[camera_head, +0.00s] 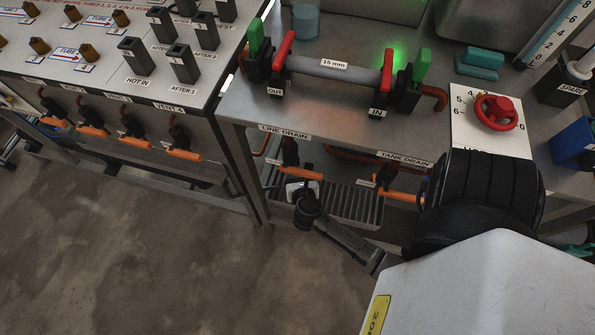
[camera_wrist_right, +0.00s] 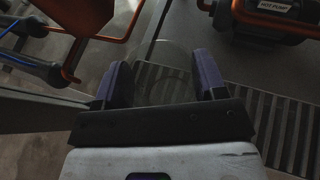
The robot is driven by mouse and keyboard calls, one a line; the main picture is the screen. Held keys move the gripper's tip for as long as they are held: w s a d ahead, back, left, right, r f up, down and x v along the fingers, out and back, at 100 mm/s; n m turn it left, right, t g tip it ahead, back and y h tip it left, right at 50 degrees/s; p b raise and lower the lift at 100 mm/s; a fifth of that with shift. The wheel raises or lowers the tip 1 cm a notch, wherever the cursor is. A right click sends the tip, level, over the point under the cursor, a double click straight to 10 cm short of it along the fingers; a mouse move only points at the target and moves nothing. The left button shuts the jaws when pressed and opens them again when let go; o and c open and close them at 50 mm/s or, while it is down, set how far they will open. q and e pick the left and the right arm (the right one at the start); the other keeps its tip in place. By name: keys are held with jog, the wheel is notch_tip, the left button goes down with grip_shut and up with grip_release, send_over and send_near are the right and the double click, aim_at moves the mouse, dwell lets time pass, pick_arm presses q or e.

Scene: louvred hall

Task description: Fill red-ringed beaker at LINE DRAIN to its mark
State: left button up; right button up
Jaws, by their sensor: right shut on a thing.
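My right gripper (camera_head: 303,186) is under the bench edge, below the LINE DRAIN label (camera_head: 284,132) and just under that drain's valve (camera_head: 290,154). The valve's orange lever (camera_head: 304,174) lies to the right. In the right wrist view my two dark fingers (camera_wrist_right: 163,80) stand apart, shut on a clear, faintly outlined beaker (camera_wrist_right: 166,62). Only a pale bit of the beaker shows in the head view. I cannot make out its red ring, its mark or any liquid level. My left gripper is not in view.
A slatted drain tray (camera_head: 352,205) lies below the drains. The TANK DRAIN label (camera_head: 405,158) and another orange lever (camera_head: 400,195) are to the right. A bluish vessel (camera_head: 305,22) stands on the bench top. A HOT PUMP (camera_wrist_right: 275,12) shows in the wrist view. Open floor lies left.

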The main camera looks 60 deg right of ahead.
jog(key=shift+w+d+f, duration=0.1)
jog(key=shift+w+f, duration=0.1)
jog(key=shift+w, duration=0.2)
jog(key=shift+f, duration=0.15)
notch_tip(320, 180, down, 4)
jog(key=b, duration=0.3)
jog(key=shift+b, duration=0.4)
jog(key=shift+r, duration=0.2)
jog(key=shift+f, duration=0.1)
jog(key=o, duration=0.5)
jog(key=shift+c, duration=0.2)
jog(key=o, duration=0.5)
jog(key=shift+c, duration=0.2)
